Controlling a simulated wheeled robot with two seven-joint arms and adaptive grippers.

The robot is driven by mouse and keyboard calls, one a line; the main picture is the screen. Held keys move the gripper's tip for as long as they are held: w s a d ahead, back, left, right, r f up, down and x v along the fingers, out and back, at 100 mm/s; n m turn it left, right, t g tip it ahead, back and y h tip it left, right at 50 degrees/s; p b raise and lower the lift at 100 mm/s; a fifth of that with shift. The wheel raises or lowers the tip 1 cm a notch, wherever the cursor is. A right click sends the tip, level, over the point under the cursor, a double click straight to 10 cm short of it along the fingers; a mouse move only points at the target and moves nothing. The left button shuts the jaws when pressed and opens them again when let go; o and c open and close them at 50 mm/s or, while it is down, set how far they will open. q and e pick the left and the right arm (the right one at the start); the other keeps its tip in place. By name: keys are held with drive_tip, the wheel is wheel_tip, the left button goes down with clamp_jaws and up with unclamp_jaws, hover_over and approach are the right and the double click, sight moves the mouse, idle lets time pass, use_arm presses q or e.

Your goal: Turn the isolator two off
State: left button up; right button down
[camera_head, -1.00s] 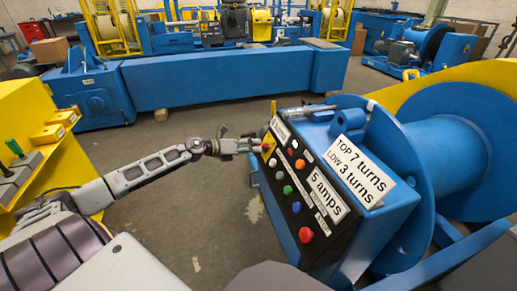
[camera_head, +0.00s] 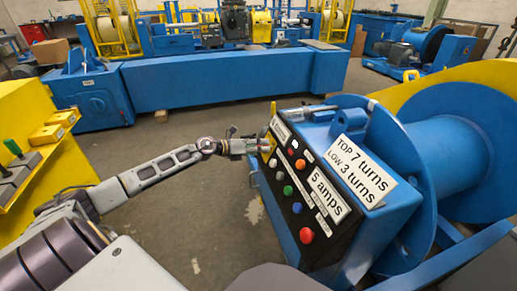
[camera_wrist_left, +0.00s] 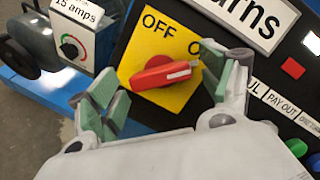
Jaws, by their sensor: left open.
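The isolator is a red rotary knob (camera_wrist_left: 165,74) on a yellow plate (camera_wrist_left: 178,97) in the left wrist view. "OFF" is printed at the plate's upper left; a second label at the upper right is mostly hidden by a finger, only an "O" showing. The knob's bar lies nearly level, its white mark at the right end. My left gripper (camera_wrist_left: 168,92) is open, its green-padded fingers on either side of the knob; I cannot tell whether they touch it. In the head view my left gripper (camera_head: 260,146) covers most of the yellow plate. My right gripper is not in view.
The black button panel (camera_head: 293,189) has several coloured buttons, close to the right of my gripper. A blue cable drum (camera_head: 440,160) stands behind it. Another panel marked "15 amps" with a black knob (camera_wrist_left: 70,50) is at upper left. Open floor lies below my arm.

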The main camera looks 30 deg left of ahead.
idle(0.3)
use_arm(q)
drive_tip(key=c, duration=1)
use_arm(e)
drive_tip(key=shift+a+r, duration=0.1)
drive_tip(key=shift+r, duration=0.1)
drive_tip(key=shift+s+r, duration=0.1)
